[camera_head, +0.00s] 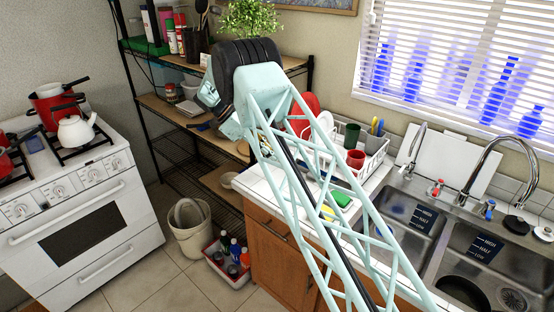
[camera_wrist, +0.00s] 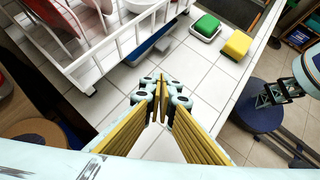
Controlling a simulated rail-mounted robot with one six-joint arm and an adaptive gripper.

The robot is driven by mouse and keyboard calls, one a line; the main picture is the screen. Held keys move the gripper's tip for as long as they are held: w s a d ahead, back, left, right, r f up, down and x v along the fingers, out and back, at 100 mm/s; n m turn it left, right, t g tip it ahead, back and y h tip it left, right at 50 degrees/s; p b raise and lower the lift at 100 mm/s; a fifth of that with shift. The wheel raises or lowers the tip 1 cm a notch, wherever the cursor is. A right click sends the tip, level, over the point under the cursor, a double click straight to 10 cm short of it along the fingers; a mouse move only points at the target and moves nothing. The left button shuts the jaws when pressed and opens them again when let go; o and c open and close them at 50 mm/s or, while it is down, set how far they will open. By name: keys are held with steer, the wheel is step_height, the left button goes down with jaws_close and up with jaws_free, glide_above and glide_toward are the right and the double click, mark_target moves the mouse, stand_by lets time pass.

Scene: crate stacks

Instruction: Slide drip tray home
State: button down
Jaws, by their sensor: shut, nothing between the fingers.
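The blue drip tray (camera_wrist: 152,46) shows in the wrist view as a strip sticking out from under the white dish rack (camera_wrist: 105,48) onto the tiled counter. Most of it is hidden beneath the rack. My gripper (camera_wrist: 160,90) is shut and empty over the white tiles, in front of the tray's exposed edge and apart from it in the picture. I cannot tell its height above the counter. In the head view the fingers are hidden behind my arm, and the dish rack (camera_head: 372,160) stands on the counter left of the sink.
A green sponge in a holder (camera_wrist: 205,27) and a yellow sponge (camera_wrist: 236,44) lie on the counter right of the tray. The rack holds a red cup (camera_head: 355,158), a green cup and plates. The sink (camera_head: 400,222) lies to the right. Bare tiles surround my gripper.

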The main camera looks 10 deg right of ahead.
steer(key=c, duration=3.4)
jaws_free()
steer(key=o, duration=0.8)
steer(key=shift+d+r, duration=0.1)
steer(key=shift+d, duration=0.05)
steer(key=shift+c, duration=0.2)
steer(key=o, duration=0.7)
steer(key=shift+s+d+n+y, duration=0.2)
steer(key=shift+d+n+y, duration=0.3)
steer(key=shift+d, duration=0.25)
steer(key=shift+c, duration=0.2)
steer(key=s+d+r+n+t+y+p, duration=0.1)
steer(key=s+d+r+n+y, duration=0.1)
steer(key=d, duration=0.5)
steer(key=s+d+r+n+t+y+p, duration=0.1)
steer(key=d+r+n+y, duration=0.3)
steer(key=n, duration=0.4)
steer(key=shift+s+d+r+n+y+p, duration=0.4)
steer(key=shift+d+y+p, duration=0.4)
steer(key=shift+d, duration=0.6)
steer(key=shift+f, duration=0.25)
steer(key=shift+s+f, duration=0.1)
steer(key=shift+f, duration=6.7)
